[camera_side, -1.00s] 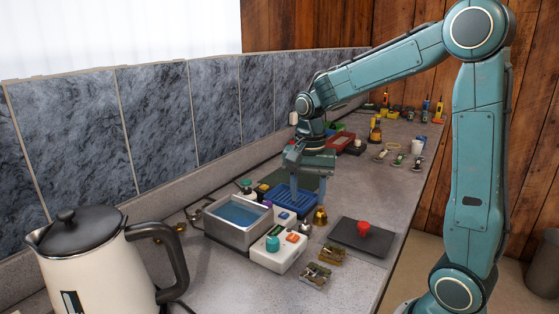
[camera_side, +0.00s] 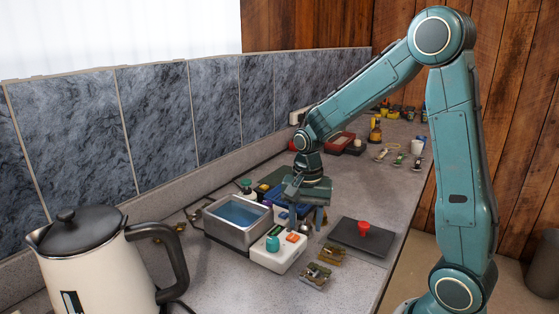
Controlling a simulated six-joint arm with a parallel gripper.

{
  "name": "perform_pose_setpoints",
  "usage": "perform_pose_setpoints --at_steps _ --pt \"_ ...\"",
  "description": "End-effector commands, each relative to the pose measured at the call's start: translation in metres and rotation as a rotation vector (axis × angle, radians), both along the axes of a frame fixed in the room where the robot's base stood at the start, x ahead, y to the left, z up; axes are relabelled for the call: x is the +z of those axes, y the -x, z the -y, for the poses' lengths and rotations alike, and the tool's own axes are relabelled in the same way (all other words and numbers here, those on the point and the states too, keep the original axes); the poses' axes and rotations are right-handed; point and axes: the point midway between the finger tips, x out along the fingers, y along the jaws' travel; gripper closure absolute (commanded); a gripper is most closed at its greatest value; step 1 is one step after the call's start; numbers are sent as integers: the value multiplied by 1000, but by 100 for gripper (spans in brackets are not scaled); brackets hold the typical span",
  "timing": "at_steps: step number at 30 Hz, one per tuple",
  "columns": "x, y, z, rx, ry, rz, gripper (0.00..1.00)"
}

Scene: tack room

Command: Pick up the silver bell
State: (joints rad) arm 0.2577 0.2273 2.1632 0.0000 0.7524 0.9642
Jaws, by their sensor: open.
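The silver bell (camera_side: 305,228) is small and stands on the grey counter, just right of the white box with the teal knob. It shows only as a small shiny patch. My gripper (camera_side: 306,217) is low over the counter with its jaws pointing down and open, one finger to each side of the bell as seen from here. I cannot tell whether the fingers are level with the bell or behind it. The brass bell seen earlier is hidden behind my gripper.
A white box (camera_side: 269,258) and a metal tray (camera_side: 238,236) with blue inside stand close to the left. A dark plate with a red button (camera_side: 362,228) lies right. A kettle (camera_side: 95,262) fills the near left.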

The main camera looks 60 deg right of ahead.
Motion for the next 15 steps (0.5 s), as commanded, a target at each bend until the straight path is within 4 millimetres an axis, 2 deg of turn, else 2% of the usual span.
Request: perform_pose_setpoints --at_steps 5,15 --pt "-13 0 0 0 0 0 54" --pt "-14 0 0 0 1 1 54"
